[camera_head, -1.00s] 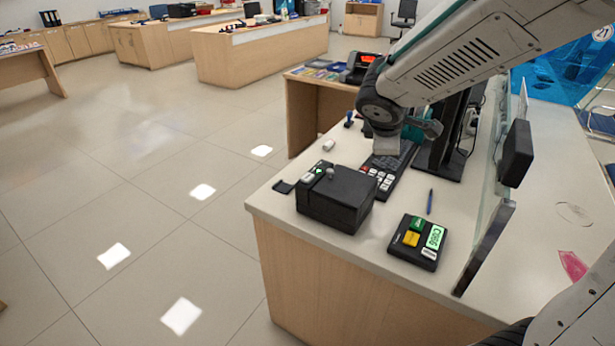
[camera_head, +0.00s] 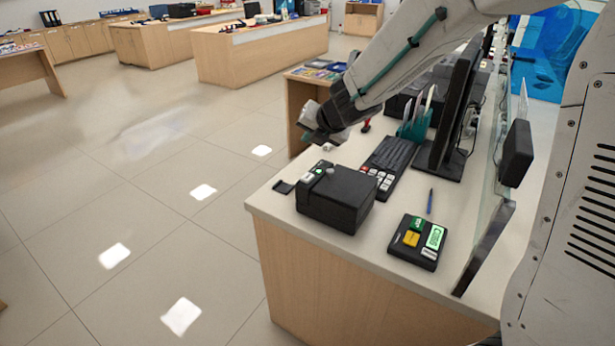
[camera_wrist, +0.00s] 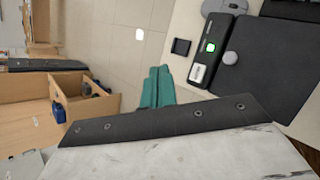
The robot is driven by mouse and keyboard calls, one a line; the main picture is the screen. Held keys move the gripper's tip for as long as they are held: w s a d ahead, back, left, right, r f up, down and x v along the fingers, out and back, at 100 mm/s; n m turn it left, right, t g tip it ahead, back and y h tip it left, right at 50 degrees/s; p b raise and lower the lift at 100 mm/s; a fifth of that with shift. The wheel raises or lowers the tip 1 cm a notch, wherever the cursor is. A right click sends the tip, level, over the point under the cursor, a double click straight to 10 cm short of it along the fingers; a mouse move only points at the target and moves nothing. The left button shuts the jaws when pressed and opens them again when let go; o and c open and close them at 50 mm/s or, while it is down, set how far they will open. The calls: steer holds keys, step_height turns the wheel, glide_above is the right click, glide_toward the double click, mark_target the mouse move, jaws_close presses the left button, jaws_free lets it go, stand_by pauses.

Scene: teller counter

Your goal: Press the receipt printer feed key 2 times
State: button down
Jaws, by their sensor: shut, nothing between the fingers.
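The receipt printer (camera_head: 335,203) is a dark box near the counter's front left corner. In the wrist view the green-lit key (camera_wrist: 211,47), the white key (camera_wrist: 198,73) and the knob (camera_wrist: 231,58) show clearly at the upper right. I cannot tell from any label which is the feed key. My gripper (camera_wrist: 157,76) has its teal fingers shut and empty, left of the keys in the wrist view. In the head view its grey body hangs above and behind the printer; the fingertips are hard to make out.
A keypad (camera_head: 418,242) with green and yellow keys sits right of the printer, near a blue pen (camera_head: 430,201). A keyboard (camera_head: 388,163) and monitor (camera_head: 456,115) stand behind. A small black pad (camera_head: 283,187) lies at the left edge. A glass screen bounds the right.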

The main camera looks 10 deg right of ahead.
mark_target(310, 179)
steer(key=shift+f, duration=0.1)
steer(key=shift+f, duration=4.3)
steer(key=shift+f, duration=0.1)
steer(key=shift+f, duration=0.3)
steer(key=shift+f, duration=0.45)
steer(key=shift+r, duration=0.85)
steer(key=shift+r, duration=2.55)
